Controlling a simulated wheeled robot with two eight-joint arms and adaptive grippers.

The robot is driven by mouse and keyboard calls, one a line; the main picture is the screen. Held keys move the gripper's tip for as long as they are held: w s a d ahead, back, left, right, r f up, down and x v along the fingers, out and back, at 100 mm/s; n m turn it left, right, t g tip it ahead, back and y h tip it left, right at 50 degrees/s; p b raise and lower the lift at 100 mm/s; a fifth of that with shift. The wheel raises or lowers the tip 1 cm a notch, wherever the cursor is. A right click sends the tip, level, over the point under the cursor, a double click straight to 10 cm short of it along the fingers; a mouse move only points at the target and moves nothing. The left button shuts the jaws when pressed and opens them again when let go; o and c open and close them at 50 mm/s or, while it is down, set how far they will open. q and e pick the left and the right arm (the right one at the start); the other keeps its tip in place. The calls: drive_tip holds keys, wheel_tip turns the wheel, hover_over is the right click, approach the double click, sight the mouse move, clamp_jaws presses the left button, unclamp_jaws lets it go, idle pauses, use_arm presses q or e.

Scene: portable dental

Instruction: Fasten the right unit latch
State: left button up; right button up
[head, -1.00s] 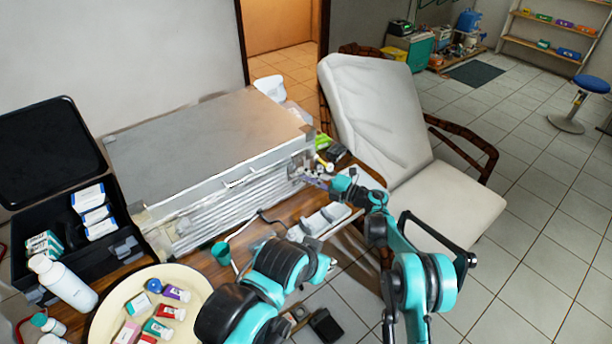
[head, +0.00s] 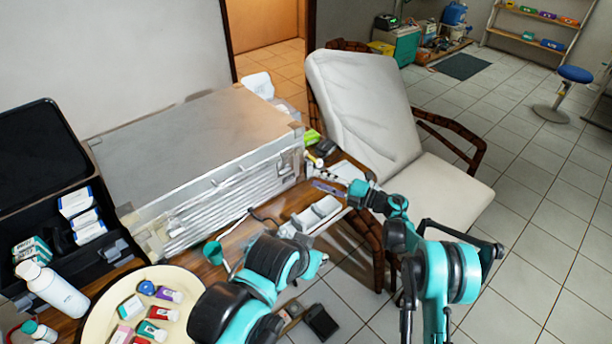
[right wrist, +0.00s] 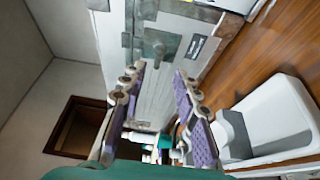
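The silver unit case (head: 200,140) stands closed on the wooden table in the head view. In the right wrist view, a grey metal latch (right wrist: 160,46) sits on the case's pale face, beyond my fingertips. I cannot tell whether it is fastened. My right gripper (head: 326,188) is just off the case's right front corner. The right wrist view shows this gripper (right wrist: 160,72) with its purple-padded fingers apart, nothing between them, and a gap to the latch. My left arm (head: 275,260) is over the table's front; its fingers cannot be made out.
A white tray (head: 318,214) lies on the table near my right gripper; a white tray (right wrist: 265,120) also shows in the right wrist view. An open black case (head: 118,250) and a round cream tray (head: 95,325) are at left. A padded chair (head: 365,100) stands at right.

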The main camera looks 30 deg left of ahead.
drive_tip(key=d, duration=0.2)
drive_tip(key=shift+d, duration=0.4)
